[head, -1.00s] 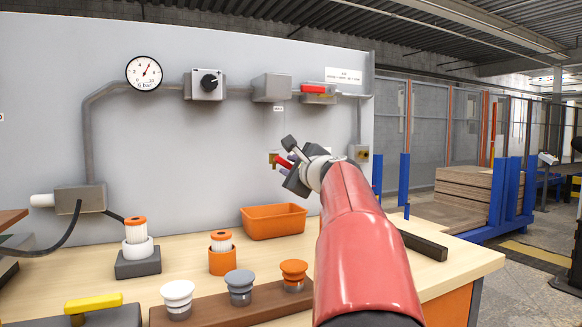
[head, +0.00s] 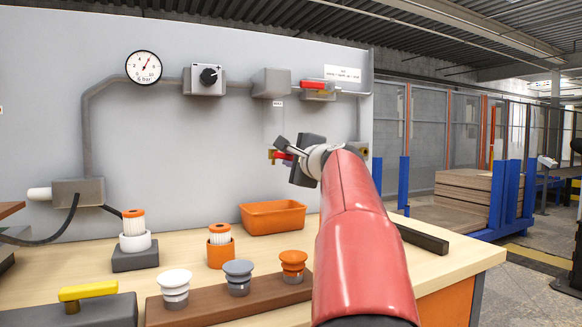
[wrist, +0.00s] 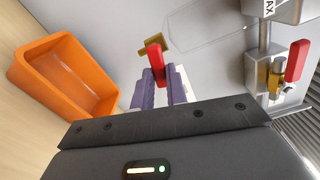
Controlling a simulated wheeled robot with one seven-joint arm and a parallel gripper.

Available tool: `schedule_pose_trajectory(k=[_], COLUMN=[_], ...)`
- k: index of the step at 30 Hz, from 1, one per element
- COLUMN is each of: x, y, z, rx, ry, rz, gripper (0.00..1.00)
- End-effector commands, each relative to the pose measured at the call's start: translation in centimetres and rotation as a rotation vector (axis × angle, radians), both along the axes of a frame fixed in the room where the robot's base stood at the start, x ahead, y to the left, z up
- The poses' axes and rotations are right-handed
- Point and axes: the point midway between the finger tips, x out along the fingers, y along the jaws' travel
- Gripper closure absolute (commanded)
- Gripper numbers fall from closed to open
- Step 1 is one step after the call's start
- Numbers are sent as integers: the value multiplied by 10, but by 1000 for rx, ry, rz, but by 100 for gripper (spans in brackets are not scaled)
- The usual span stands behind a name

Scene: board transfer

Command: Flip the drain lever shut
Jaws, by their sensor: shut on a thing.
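The drain lever is a red handle (wrist: 155,57) on a small brass valve (wrist: 150,38), upper middle of the wrist view. In the head view the red lever (head: 282,156) sticks out from the brass fitting (head: 271,154) low on the grey panel, about level. My gripper (wrist: 160,80) has its purple fingers closed on either side of the red lever. In the head view my gripper (head: 289,155) is at the panel, its body hiding part of the lever and fingers.
An orange bin (head: 273,218) stands on the bench below my gripper and shows left in the wrist view (wrist: 62,80). A second red-handled valve (head: 314,85) is higher on the pipe. Filters and capped plugs stand on the bench front. A dark bar (head: 422,240) lies right.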

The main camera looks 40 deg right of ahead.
Motion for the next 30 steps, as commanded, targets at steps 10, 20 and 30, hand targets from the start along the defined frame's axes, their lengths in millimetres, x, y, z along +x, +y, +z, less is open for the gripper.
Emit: schedule_pose_trajectory(k=[10, 20, 30], x=[0, 0, 0], y=[0, -1, 0], z=[2, 4, 4], rx=[-181, -232, -232], ry=[44, 59, 59], rz=[1, 2, 2], gripper=[100, 100, 80])
